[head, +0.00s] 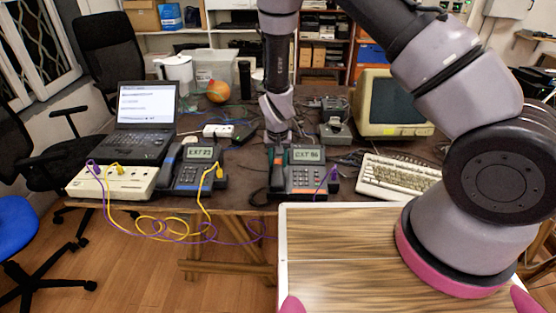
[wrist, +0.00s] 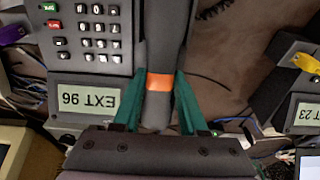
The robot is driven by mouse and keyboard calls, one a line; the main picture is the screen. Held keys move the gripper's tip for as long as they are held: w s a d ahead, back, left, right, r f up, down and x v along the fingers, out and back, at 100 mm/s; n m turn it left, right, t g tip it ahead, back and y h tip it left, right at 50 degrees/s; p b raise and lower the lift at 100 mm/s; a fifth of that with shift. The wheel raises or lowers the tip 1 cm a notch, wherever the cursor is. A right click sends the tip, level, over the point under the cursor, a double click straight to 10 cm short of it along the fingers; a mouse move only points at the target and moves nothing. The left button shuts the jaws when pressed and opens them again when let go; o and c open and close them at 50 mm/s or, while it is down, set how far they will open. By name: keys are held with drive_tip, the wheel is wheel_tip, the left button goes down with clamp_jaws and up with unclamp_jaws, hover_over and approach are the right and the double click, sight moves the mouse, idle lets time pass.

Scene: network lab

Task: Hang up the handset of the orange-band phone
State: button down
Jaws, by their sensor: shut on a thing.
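The orange-band phone (head: 306,178) stands on the table with its display reading EXT 96. It appears upside down in the wrist view (wrist: 95,40). Its dark handset (wrist: 168,40) has an orange band (wrist: 160,82) and runs lengthwise along the phone's keypad side. In the head view the handset (head: 275,178) is at the phone's left side, partly covered by my gripper. My gripper (wrist: 160,84) is shut on the handset at the band, one teal finger on each side. I cannot tell whether the handset touches its cradle. My gripper also shows in the head view (head: 278,146).
A second phone (head: 198,170), EXT 23, stands to the left, beside a cream box (head: 112,182) with yellow and purple cables. A laptop (head: 142,118) is behind them. A keyboard (head: 398,178) and a monitor (head: 393,103) are on the right. A purple cable plugs into the EXT 96 phone.

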drive_tip(key=shift+c, duration=1.8)
unclamp_jaws()
drive_tip(key=v, duration=1)
drive_tip(key=shift+r, duration=0.3)
